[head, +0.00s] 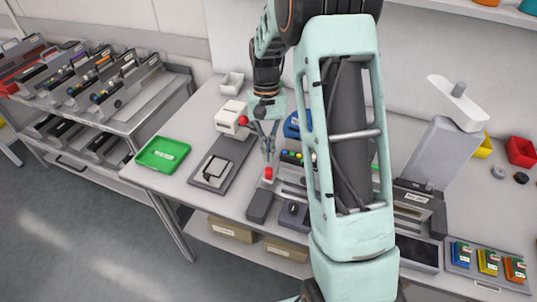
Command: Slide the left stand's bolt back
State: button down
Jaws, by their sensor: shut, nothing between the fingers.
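My gripper (268,154) is shut and empty, pointing down over the middle of the bench. Just below its fingertips a red knob (268,173) stands at the back end of a low dark grey stand (260,205). Whether the fingertips touch this knob I cannot tell. The knob may be the bolt's handle; the bolt itself is too small to make out. My own arm hides much of the bench to the right of it.
To the left are a white-headed device (230,116) with a red ball, its grey base plate (225,165), and a green tray (163,153). A tall grey column device (436,155) stands right. Feeder trolleys (140,110) are far left. The floor in front is clear.

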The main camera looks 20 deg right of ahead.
jog(key=shift+s+a, duration=0.15)
jog(key=shift+s, duration=0.7)
jog(key=s+a, duration=0.4)
jog(key=s, duration=0.1)
jog(key=s+a+b, duration=0.1)
jog(key=s+a, duration=0.1)
jog(key=s, duration=0.1)
jog(key=shift+s, duration=0.1)
